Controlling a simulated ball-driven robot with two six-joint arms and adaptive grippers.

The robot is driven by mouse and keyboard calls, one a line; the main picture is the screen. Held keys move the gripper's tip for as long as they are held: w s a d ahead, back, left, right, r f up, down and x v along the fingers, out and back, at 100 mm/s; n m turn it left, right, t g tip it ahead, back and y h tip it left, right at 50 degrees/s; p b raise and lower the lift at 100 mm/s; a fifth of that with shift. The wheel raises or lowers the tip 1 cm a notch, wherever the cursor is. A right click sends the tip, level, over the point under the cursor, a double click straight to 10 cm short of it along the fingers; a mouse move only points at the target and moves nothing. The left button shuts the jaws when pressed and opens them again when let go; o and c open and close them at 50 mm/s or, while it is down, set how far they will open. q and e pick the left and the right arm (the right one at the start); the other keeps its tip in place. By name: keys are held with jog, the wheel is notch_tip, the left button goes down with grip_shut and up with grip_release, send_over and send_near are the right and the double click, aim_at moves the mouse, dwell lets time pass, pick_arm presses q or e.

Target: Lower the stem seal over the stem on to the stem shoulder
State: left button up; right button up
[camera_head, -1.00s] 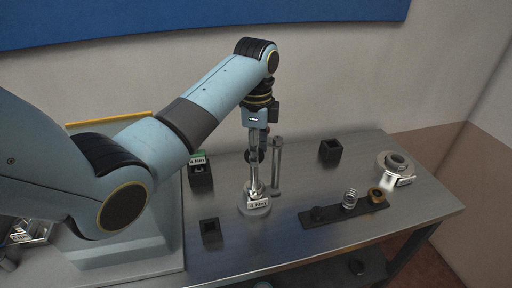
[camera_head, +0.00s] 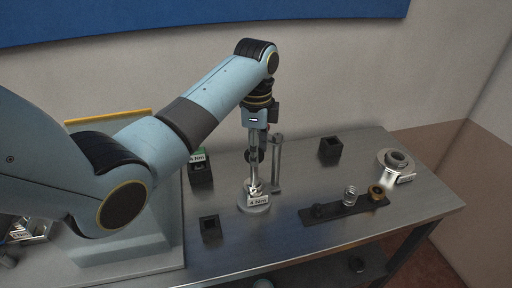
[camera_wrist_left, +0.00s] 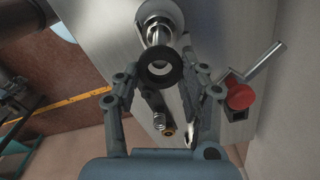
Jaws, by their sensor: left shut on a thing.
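In the left wrist view my left gripper (camera_wrist_left: 161,78) is shut on the stem seal (camera_wrist_left: 160,82), a dark ring with an open hole. The metal stem (camera_wrist_left: 184,40) shows just beyond the ring, and its round base (camera_wrist_left: 160,12) lies behind it. The stem shoulder is not clearly visible. I cannot tell whether the ring touches the stem. My right gripper is not in view.
A tall grey post (camera_head: 277,165) stands close behind the stem. A dark strip (camera_head: 330,214) with a spring (camera_head: 350,196) and a brass ring (camera_head: 376,192) lies to the right.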

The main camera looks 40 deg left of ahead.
aim_at(256, 182)
pick_arm(q)
jog(key=shift+f+b, duration=0.5)
jog(key=shift+f, duration=1)
jog(key=shift+f+b, duration=0.55)
jog(key=shift+f, duration=0.85)
jog(key=shift+f+b, duration=0.6)
jog(key=shift+f, duration=0.7)
jog(key=o, duration=1)
notch_tip(256, 182, up, 12)
